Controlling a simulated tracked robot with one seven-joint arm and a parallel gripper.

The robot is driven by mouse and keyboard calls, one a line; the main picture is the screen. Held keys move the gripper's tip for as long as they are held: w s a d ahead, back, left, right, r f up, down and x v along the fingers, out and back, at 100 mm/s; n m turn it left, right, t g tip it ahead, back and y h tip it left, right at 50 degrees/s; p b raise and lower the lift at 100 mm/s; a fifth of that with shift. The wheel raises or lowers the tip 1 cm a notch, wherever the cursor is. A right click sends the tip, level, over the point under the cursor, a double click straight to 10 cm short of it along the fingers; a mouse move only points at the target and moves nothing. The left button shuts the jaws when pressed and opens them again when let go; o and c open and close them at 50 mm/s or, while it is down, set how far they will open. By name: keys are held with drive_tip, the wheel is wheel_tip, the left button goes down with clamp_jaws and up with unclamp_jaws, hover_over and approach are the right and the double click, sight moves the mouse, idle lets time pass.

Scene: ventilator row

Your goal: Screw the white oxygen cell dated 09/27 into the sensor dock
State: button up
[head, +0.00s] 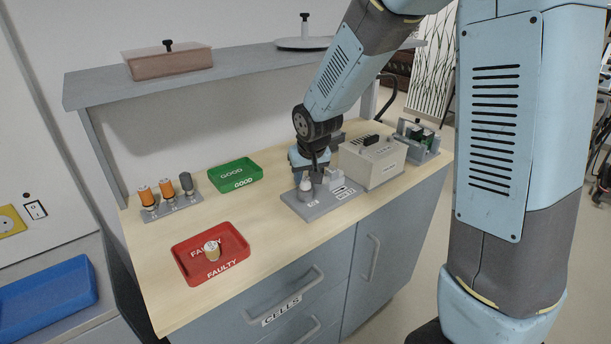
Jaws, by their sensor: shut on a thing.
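The sensor dock (318,207) is a grey plate on the wooden bench, right of centre. A white oxygen cell (306,184) stands upright over the dock's left part. My gripper (308,174) points down at the top of this cell and is shut on it. The fingers are small and partly hidden by my own wrist. The date on the cell is too small to read, and I cannot tell whether its thread is engaged in the dock.
A rack (172,208) at the left holds two orange cells and a dark grey one. A red FAULTY tray (186,268) holds a pale cell (212,250). The green GOOD tray (222,185) is empty. A beige device (372,164) stands close right of the dock. A shelf (230,72) runs above.

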drive_tip(key=shift+m+h, duration=1)
drive_tip(key=shift+m, duration=1.6)
drive_tip(key=o, duration=0.9)
drive_tip(key=shift+o, duration=0.2)
drive_tip(key=shift+d+n+y, duration=0.1)
drive_tip(key=shift+n+y, duration=0.7)
drive_tip(key=shift+n, duration=1.3)
drive_tip(key=shift+n+y, duration=0.8)
drive_tip(key=shift+n, duration=1.4)
drive_tip(key=shift+n+g, duration=0.3)
